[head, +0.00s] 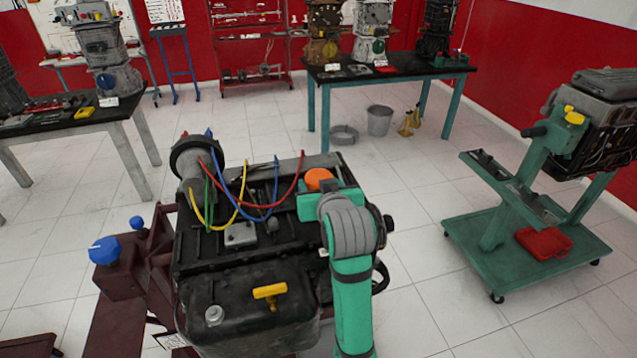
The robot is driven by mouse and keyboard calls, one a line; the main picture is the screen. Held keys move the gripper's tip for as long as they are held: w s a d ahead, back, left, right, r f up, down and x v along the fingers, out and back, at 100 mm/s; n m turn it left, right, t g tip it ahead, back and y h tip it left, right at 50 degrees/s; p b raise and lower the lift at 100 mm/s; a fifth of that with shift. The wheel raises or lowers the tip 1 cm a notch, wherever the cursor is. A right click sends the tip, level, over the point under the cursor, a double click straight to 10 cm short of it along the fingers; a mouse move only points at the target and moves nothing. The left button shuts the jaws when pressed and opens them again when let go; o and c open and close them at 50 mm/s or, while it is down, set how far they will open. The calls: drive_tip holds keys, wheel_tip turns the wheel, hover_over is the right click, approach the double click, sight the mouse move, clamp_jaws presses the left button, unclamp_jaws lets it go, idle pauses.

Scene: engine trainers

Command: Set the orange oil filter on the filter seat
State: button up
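The orange oil filter (318,178) shows as a round orange top near the back right of the black engine (250,265). Teal parts sit directly below and beside it. My green arm comes up from the bottom of the head view, and its grey wrist covers the area just in front of the filter. My gripper (314,202) is at the teal parts by the filter. Its fingers are hidden, so I cannot tell whether they touch or hold the filter. I cannot make out the filter seat; my wrist may cover it.
Red, blue, yellow and green cables arch over the engine's back. A dark red stand (125,275) is at left. A green wheeled stand (515,250) is at right.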

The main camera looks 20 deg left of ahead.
drive_tip(key=shift+f, duration=0.35)
idle(0.7)
drive_tip(key=o, duration=1.3)
